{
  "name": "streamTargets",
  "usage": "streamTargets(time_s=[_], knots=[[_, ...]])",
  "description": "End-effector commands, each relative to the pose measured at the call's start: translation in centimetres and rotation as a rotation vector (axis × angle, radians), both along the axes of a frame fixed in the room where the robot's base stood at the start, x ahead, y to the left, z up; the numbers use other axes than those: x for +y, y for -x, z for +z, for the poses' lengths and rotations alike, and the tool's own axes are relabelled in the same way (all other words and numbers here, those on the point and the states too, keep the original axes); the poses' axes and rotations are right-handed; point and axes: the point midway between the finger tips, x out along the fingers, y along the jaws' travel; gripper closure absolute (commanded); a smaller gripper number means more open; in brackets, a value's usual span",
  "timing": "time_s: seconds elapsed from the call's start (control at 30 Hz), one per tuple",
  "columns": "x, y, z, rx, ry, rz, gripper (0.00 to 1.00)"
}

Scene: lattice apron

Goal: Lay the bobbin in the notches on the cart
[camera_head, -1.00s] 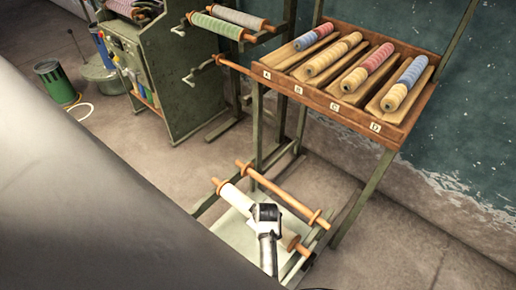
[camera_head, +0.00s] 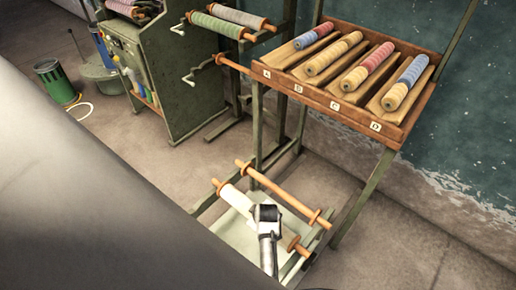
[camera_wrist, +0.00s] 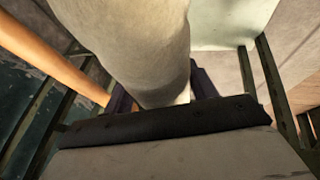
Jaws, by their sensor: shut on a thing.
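The bobbin (camera_head: 231,195), a pale cream roll with orange wooden ends, lies slantwise low over the cart (camera_head: 313,247), a low green metal frame with a pale deck. My gripper (camera_head: 265,214) is over the middle of the bobbin and hides part of it. In the wrist view the cream roll (camera_wrist: 135,40) sits between the dark fingers (camera_wrist: 160,98), which are shut on it. A bare wooden roller (camera_head: 280,192) with flanges lies across the cart, alongside the bobbin. I cannot tell whether the bobbin's ends rest in the notches.
A wooden rack (camera_head: 340,105) with trays lettered A to D holds coloured spools beyond the cart. A green machine (camera_head: 180,80) with cranked rollers stands at the back left. A green bin (camera_head: 55,84) is farther left. Water lies beyond the edge; concrete floor (camera_head: 410,240) is clear at right.

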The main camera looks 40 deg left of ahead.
Motion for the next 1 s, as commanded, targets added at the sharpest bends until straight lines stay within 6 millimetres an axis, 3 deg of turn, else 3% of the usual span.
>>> streamTargets(time_s=[0.43, 0.47, 0.63, 1.0], knots=[[0.04, -0.07, -0.20, -0.002, -0.001, 0.000, 0.80], [0.03, -0.06, -0.19, -0.002, -0.001, 0.000, 0.41], [0.03, -0.04, -0.22, -0.001, -0.001, 0.000, 0.19], [-0.13, 0.12, -0.03, 0.000, 0.000, 0.000, 0.17]])
